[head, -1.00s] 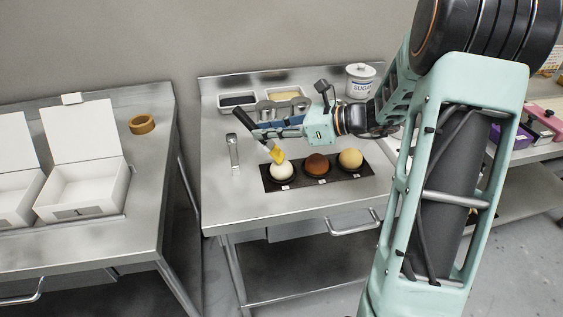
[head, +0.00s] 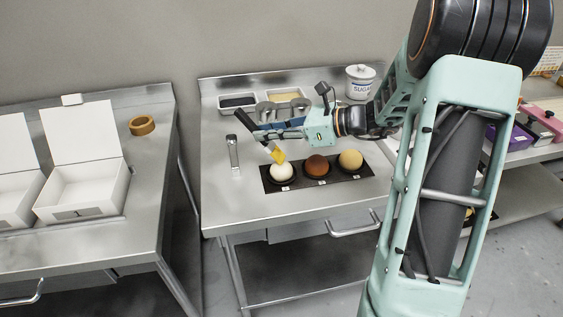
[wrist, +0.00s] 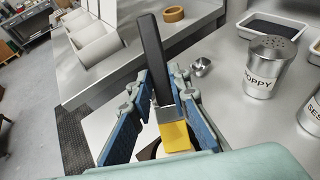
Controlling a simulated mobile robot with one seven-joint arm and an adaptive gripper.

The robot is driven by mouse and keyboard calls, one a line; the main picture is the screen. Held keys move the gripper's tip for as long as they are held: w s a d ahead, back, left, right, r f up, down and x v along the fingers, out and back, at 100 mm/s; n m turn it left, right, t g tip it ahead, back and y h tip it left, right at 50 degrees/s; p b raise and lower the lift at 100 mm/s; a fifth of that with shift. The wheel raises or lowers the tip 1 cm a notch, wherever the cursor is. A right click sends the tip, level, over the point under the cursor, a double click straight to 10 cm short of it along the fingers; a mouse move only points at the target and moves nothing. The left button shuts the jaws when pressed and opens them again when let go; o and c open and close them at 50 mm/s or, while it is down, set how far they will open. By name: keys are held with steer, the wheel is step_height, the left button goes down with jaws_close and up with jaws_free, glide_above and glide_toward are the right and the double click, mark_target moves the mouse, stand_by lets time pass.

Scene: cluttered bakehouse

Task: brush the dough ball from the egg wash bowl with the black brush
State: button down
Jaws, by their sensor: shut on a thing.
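My gripper (head: 262,134) is shut on the black brush (wrist: 151,59). The brush is tilted, with its black handle up to the left and its yellow bristles (head: 278,156) down in the head view. In the wrist view the bristles (wrist: 174,137) cover most of what lies below.
A poppy shaker (wrist: 262,80), another shaker (wrist: 312,112) and shallow white trays (head: 238,101) stand behind my gripper. A sugar jar (head: 360,84) is at the back right. A metal utensil (head: 233,153) lies left. The steel table's front left is clear.

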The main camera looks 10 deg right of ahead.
steer(key=shift+s+a, duration=0.45)
steer(key=shift+s, duration=0.3)
steer(key=shift+w, duration=0.1)
steer(key=shift+w+d, duration=0.5)
steer(key=shift+w, duration=0.2)
steer(key=shift+s+a+p, duration=0.3)
steer(key=shift+s+a, duration=0.2)
steer(key=shift+s, duration=0.3)
steer(key=shift+w, duration=0.1)
